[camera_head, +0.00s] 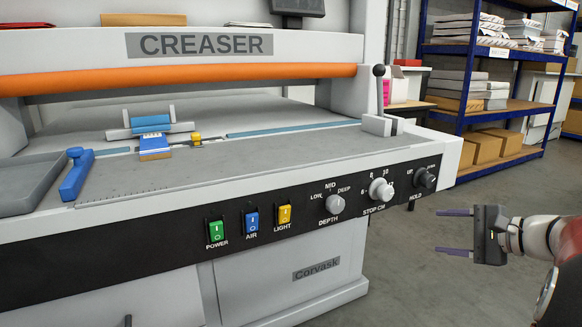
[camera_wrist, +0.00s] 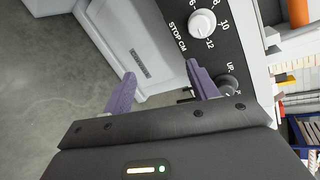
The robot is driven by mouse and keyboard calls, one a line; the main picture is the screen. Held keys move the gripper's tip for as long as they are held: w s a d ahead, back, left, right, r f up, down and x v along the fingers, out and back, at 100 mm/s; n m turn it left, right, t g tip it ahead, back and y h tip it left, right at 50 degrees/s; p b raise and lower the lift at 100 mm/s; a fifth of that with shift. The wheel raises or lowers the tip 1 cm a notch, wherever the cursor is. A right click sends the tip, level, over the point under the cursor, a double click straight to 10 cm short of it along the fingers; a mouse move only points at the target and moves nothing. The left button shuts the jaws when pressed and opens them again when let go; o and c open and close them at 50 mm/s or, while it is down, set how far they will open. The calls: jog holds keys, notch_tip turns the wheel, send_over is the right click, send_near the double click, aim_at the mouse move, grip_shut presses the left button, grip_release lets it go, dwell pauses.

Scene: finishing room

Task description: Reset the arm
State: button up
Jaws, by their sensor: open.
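My gripper (camera_head: 455,231) is at the right of the head view, in front of the creaser's right end. Its two purple fingers point left and are apart, with nothing between them. In the wrist view the open fingers (camera_wrist: 162,92) show in front of the creaser's lower front and the floor. The creaser (camera_head: 300,225) is a large grey and white machine with a black control strip. The HOLD knob (camera_head: 425,177) and the STOP CM knob (camera_head: 380,190) are left of and above my gripper in the head view. The STOP CM knob also shows in the wrist view (camera_wrist: 202,22).
The creaser bed carries a blue clamp-like piece (camera_head: 154,145), a blue handle (camera_head: 76,174) and an upright lever (camera_head: 379,90). A blue-framed shelf (camera_head: 510,105) with boxes and paper stacks stands at the back right. The grey floor (camera_head: 420,270) around my gripper is clear.

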jog(key=s+a+f+n+g+h, duration=0.1)
jog(key=s+a+f+n+g, duration=0.15)
jog(key=a, duration=0.35)
jog(key=s+a+f+n+g+h, duration=0.1)
jog(key=s+a+n+g, duration=0.1)
jog(key=s+a, duration=0.35)
jog(key=s+a+f+n+g+h, duration=0.1)
jog(key=s+a+n+g, duration=0.15)
jog(key=a, duration=0.45)
jog(key=s+a+f+n+h, duration=0.1)
jog(key=s+f+n+h, duration=0.1)
jog(key=s+n, duration=0.2)
jog(key=s+a+f+n+t+h, duration=0.1)
jog(key=s+a+f+n+h, duration=0.1)
jog(key=s, duration=0.5)
jog(key=shift+a+f+n+h, duration=0.2)
jog(key=shift+f+n+h, duration=0.3)
jog(key=shift+n, duration=0.7)
